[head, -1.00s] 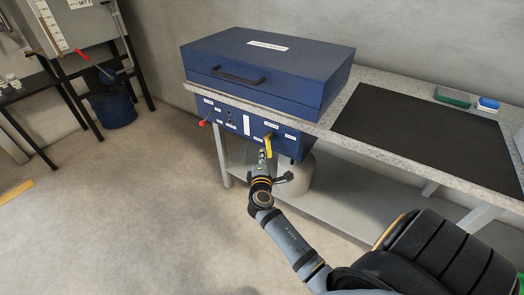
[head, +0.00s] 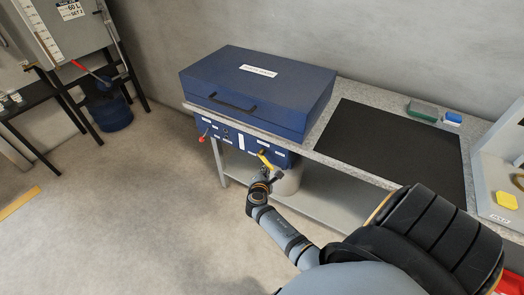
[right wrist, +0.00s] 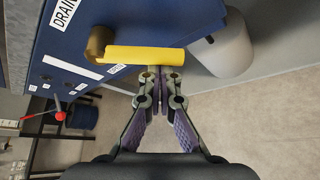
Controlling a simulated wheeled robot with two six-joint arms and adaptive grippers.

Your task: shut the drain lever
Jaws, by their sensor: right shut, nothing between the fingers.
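The yellow drain lever (head: 266,160) is on the blue front panel below the lidded box, slanting down to the right in the head view. In the right wrist view the lever (right wrist: 145,55) lies across the picture from a brass pivot (right wrist: 98,44), beside a label reading DRAIN. My right gripper (head: 264,172) is shut and empty. In the right wrist view its fingertips (right wrist: 160,76) are at the lever's lower edge, near its free end; I cannot tell if they touch. My left gripper is not in view.
A blue lidded box (head: 255,92) stands on the speckled bench, with a black mat (head: 390,150) to its right. A pale container (head: 288,182) is under the bench behind my gripper. A red-tipped lever (head: 203,137) is at the panel's left.

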